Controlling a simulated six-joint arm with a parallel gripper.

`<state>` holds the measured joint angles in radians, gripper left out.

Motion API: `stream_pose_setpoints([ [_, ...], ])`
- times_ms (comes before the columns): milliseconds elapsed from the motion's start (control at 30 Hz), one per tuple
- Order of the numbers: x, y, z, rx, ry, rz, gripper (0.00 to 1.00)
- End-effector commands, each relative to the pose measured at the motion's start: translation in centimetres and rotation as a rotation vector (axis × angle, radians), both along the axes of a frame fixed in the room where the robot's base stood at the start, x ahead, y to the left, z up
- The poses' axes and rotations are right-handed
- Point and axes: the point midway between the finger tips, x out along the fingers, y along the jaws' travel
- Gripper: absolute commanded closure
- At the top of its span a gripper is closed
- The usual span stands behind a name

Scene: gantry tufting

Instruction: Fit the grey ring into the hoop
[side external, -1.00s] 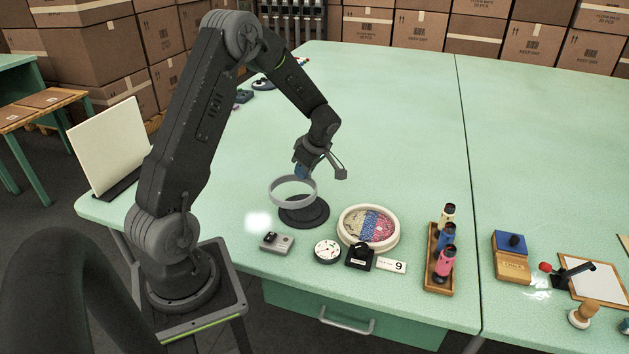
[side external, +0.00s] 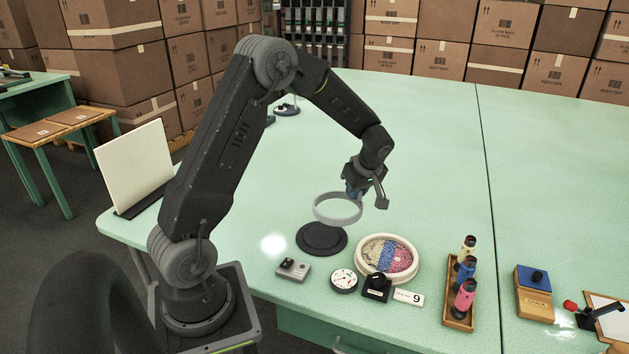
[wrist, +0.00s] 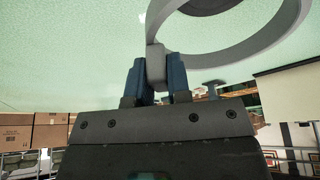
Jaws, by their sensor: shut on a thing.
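The grey ring (side external: 338,219) is held roughly level in the air by my gripper (side external: 352,192). In the wrist view the two blue fingers (wrist: 156,75) are shut on a block at the edge of the ring (wrist: 262,45). The round cream hoop (side external: 388,283) lies on the table to the lower right of the ring, with pink, blue and beige tufting (side external: 388,258) inside it. The ring is apart from the hoop, above and to its left in the side view. A black round stand (side external: 321,239) stands empty below and left of the ring.
A grey box (side external: 293,269), a white dial (side external: 344,280), a black knob (side external: 376,288) and a "9" card (side external: 409,297) line the front of the hoop. A wooden rack (side external: 457,318) of bottles stands right.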

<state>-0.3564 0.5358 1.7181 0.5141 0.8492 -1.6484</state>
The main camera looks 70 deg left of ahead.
Motion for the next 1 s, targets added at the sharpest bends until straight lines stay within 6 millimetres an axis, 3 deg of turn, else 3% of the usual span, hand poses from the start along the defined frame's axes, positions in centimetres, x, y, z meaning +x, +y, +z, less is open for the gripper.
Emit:
stream_pose_setpoints([
  [33,1.7,-2.1,-0.3,0.000,0.000,-0.060,1.00],
  [200,5.5,-8.1,-1.0,-0.001,0.000,-0.217,1.00],
  [400,7.7,-12.7,-1.5,-0.001,-0.001,-0.328,1.00],
  [600,8.3,-14.1,-1.7,-0.001,-0.001,-0.361,1.00],
  [1000,8.2,-14.0,-3.9,-0.001,0.001,-0.360,1.00],
])
